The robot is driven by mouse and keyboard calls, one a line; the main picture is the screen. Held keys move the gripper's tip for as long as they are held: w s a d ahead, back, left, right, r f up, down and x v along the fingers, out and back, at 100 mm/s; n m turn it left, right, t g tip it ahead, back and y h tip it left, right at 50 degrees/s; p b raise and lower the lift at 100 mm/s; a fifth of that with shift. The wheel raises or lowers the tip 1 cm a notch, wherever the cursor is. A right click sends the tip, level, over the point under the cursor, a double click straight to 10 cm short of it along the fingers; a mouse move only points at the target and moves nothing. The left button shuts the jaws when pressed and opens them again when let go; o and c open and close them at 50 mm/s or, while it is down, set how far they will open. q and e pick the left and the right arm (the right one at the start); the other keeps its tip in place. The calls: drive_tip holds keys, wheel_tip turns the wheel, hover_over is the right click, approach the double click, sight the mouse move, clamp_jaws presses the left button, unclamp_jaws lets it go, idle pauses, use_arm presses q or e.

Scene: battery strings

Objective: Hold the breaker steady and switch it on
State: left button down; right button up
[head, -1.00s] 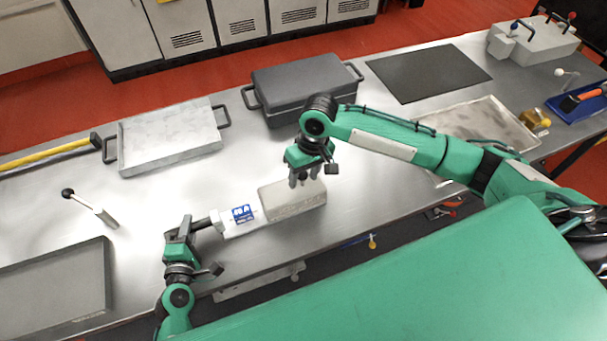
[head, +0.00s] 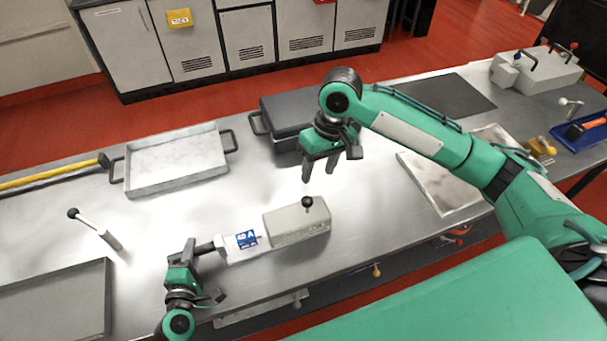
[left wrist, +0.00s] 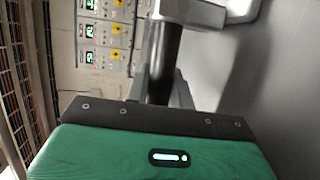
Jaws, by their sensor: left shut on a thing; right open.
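The breaker (head: 297,222) is a beige-grey box lying on the metal bench, with a short lever topped by a black knob (head: 307,202). A white end piece with a blue label (head: 241,241) joins its left side, with a dark handle stub beyond it. My left gripper (head: 207,247) is shut on that dark handle, left of the box. In the left wrist view the dark bar (left wrist: 163,62) runs between my fingers towards a pale block (left wrist: 190,12). My right gripper (head: 333,172) is open and empty, above and behind the breaker, apart from the knob.
A pale tray (head: 175,165) and a dark lidded case (head: 285,115) stand behind. A flat grey tray (head: 55,300) and a black-knobbed lever (head: 95,228) lie left. A shallow metal tray (head: 440,195) is at right. The bench around the breaker is mostly clear.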

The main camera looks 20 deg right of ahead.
use_arm(q)
drive_tip(key=shift+s+f, duration=0.15)
drive_tip(key=shift+f, duration=0.25)
drive_tip(key=c, duration=1.4)
unclamp_jaws()
drive_tip(key=shift+c, duration=0.2)
drive_tip(key=o, duration=0.3)
drive_tip(key=shift+a, duration=0.1)
drive_tip(key=shift+w+r, duration=0.1)
drive_tip(key=shift+w, duration=0.1)
drive_tip(key=shift+s+r, duration=0.1)
drive_tip(key=shift+s, duration=0.05)
drive_tip(key=v, duration=1.1)
drive_tip(key=shift+s+a, duration=0.15)
drive_tip(key=shift+s, duration=0.2)
